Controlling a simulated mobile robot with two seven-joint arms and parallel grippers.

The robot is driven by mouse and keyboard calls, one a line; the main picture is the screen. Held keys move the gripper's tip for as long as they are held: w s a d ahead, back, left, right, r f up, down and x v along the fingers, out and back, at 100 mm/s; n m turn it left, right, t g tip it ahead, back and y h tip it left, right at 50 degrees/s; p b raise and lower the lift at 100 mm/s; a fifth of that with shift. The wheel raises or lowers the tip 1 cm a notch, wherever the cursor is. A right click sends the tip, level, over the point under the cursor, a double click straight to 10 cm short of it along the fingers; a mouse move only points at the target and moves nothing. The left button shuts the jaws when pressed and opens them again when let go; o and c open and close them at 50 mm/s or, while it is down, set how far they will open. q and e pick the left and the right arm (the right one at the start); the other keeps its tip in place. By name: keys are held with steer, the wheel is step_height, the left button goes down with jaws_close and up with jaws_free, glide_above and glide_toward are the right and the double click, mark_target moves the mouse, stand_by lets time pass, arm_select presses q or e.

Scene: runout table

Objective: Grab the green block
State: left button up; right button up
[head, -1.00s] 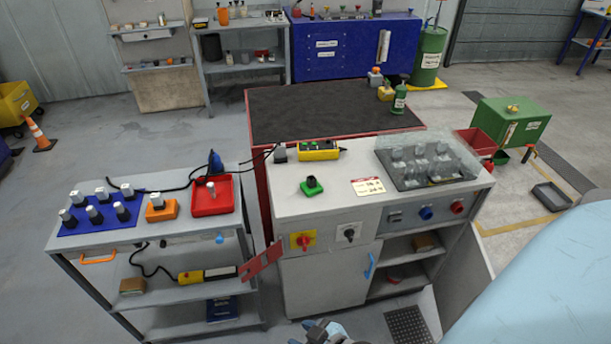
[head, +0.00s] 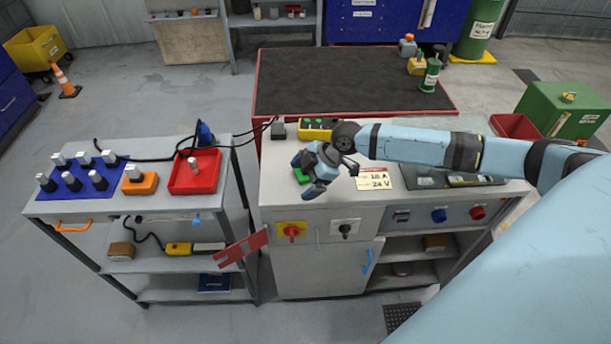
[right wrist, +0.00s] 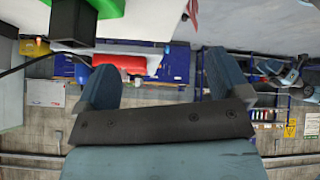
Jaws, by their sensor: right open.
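The green block (head: 302,176) sits on the light grey bench top, left of the printed label. In the head view my right gripper (head: 308,172) is over it and hides most of it, including its black upper part. In the right wrist view the green block (right wrist: 108,8) shows at the top left edge, cut off by the frame, with its black post (right wrist: 72,30) sticking out. There my right gripper (right wrist: 160,80) has its two blue fingers spread apart with nothing between them. The block lies outside the fingers. My left gripper is not in view.
A yellow control box (head: 318,131) stands behind the block. A label (head: 374,177) and a dark tray (head: 450,178) lie to the right. A side cart holds a red tray (head: 196,172), an orange block (head: 140,184) and a blue mat (head: 82,183) with several knobs.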

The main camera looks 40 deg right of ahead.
steer(key=w+d+r+g, duration=0.1)
steer(key=w+d+r, duration=0.1)
steer(key=d+r, duration=0.7)
glide_toward(303, 171)
steer(key=f, duration=0.1)
steer(key=w+a+f, duration=0.1)
steer(key=f, duration=0.1)
steer(key=shift+w+a+f+n+h, duration=0.1)
steer(key=shift+w+a+n+h, duration=0.05)
steer(key=shift+w+n+h, duration=0.2)
steer(key=p+x, duration=0.2)
steer(key=x, duration=0.2)
steer(key=shift+a+f, duration=0.2)
steer(key=shift+f, duration=0.2)
steer(key=shift+a+f, duration=0.15)
steer(key=shift+f, duration=0.15)
steer(key=c, duration=1)
